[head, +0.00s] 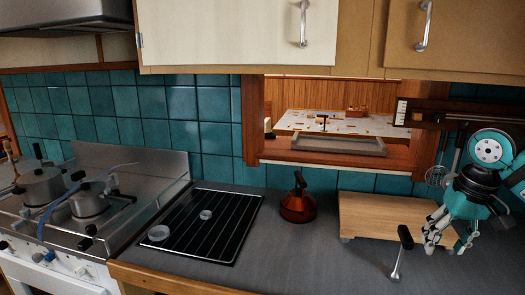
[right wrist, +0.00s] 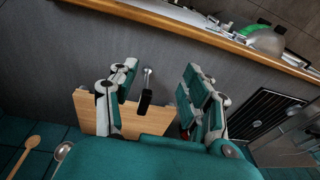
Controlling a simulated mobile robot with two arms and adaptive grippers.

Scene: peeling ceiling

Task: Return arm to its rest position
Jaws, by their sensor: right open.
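My right gripper (head: 448,242) is at the right side of the head view, above the counter by the right end of a wooden board (head: 370,213). Its fingers point down and are spread, with nothing held between them. In the right wrist view, the two open fingers (right wrist: 160,88) stand apart, with the wooden board (right wrist: 93,115) and a black-handled metal utensil (right wrist: 146,98) seen beyond and between them. My left gripper does not show in either view.
The utensil (head: 404,240) is in front of the board. A red-brown pot (head: 298,208) and a black panel (head: 228,222) bearing two small round dishes are on the grey counter. A stove (head: 60,245) with pots stands left. Cabinets (head: 230,35) hang above. The front counter is mostly clear.

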